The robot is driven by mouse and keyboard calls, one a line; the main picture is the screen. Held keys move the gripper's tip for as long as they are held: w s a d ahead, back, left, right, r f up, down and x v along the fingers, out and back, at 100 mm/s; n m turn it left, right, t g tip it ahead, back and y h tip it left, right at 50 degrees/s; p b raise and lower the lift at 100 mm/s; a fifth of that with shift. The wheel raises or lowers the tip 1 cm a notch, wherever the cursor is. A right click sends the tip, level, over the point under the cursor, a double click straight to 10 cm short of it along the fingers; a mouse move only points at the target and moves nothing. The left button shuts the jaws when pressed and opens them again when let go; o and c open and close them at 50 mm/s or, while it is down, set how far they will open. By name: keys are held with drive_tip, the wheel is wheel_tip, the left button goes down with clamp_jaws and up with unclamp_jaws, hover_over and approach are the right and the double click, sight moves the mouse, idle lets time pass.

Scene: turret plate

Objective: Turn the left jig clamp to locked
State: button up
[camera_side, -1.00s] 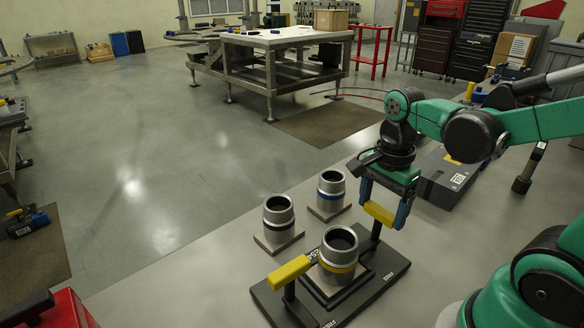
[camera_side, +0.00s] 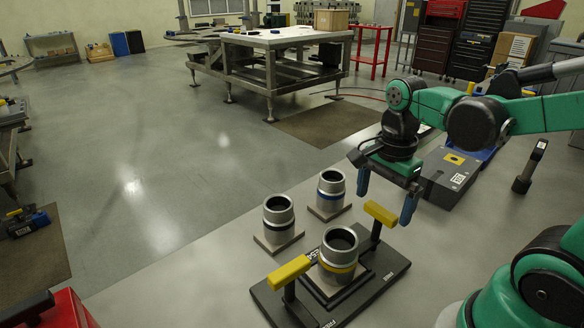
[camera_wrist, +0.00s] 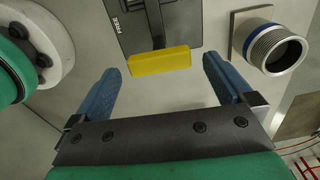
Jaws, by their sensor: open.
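The black jig plate (camera_side: 385,283) carries two clamps with yellow handles on dark posts. One yellow handle (camera_side: 291,270) is at the front left in the side view. The other yellow handle (camera_side: 381,213) is at the far right end, and it also shows in the wrist view (camera_wrist: 158,61). I cannot tell from the pictures which one is called left. My gripper (camera_side: 384,206) is open and empty, close to the far handle. In the wrist view the handle lies ahead of and between my fingertips (camera_wrist: 162,68), apart from both. A FREE label shows on the plate.
A grey cylinder with a yellow band (camera_side: 339,255) stands in the jig, between the clamps. Two more cylinders, a dark-banded one (camera_side: 278,219) and a blue-banded one (camera_side: 331,190), stand on square bases behind it. A dark case (camera_side: 450,178) lies to the right.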

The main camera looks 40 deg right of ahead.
drive_tip(key=shift+r, duration=2.1)
drive_tip(key=shift+w+a+f+n+t, duration=0.15)
drive_tip(key=shift+n+t, duration=0.1)
drive_tip(key=shift+n, duration=0.35)
drive_tip(key=shift+w+a+f+n+t, duration=0.15)
drive_tip(key=shift+n+t, duration=0.1)
drive_tip(key=shift+n, duration=0.35)
drive_tip(key=w+a+n+t, duration=0.1)
drive_tip(key=n+t, duration=0.1)
drive_tip(key=n, duration=0.3)
drive_tip(key=w+a+n+t, duration=0.1)
drive_tip(key=a+n+t, duration=0.1)
drive_tip(key=n, duration=0.4)
drive_tip(key=w+a+f+n+t, duration=0.1)
drive_tip(key=n+t, duration=0.1)
drive_tip(key=n, duration=0.3)
drive_tip(key=shift+w+a+n, duration=0.2)
drive_tip(key=shift+a+n, duration=0.1)
drive_tip(key=shift+n, duration=0.1)
